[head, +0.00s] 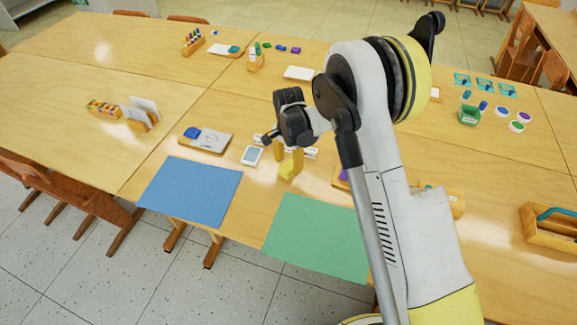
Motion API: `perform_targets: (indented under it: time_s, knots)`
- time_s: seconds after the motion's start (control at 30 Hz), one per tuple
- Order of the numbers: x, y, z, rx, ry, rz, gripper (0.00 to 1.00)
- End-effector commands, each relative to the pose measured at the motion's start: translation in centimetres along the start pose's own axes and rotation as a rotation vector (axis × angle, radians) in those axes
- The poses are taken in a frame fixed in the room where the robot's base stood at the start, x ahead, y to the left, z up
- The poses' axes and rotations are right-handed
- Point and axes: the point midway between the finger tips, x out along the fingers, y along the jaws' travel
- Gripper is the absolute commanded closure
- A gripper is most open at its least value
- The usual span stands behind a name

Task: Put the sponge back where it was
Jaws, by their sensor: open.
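My gripper (289,158) points down over the near middle of the table, seen from behind my raised arm. It is open. A small yellow block (287,173), which may be the sponge, shows at its fingertips; I cannot tell whether they touch it. A wooden tray (218,151) with a blue block (192,132) and a pale sheet lies to the left. A small framed light-blue card (252,155) lies between that tray and my gripper. White labelled pieces behind the gripper are partly hidden.
A blue mat (190,190) and a green mat (316,236) lie empty along the near edge. A wooden rack with cards (142,114) stands left. A green container (468,116) and round paint pots stand right. My arm hides part of the right side.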

Motion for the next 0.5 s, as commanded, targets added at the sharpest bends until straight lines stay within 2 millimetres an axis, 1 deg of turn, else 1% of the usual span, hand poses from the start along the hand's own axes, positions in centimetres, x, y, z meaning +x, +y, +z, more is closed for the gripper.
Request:
perform_targets:
  time_s: [0.03, 0.2, 0.33, 0.4, 0.5]
  knots:
    - [-1.7, 0.0, 0.0, 0.000, 0.000, 0.000, 0.48]
    - [-5.6, 0.0, 0.0, 0.000, 0.000, 0.000, 0.48]
    - [-7.8, 0.0, 0.0, 0.000, 0.000, 0.000, 0.48]
    - [-8.5, 0.0, 0.0, 0.000, 0.000, 0.000, 0.48]
    - [-9.1, 0.0, 0.0, 0.000, 0.000, 0.000, 0.48]
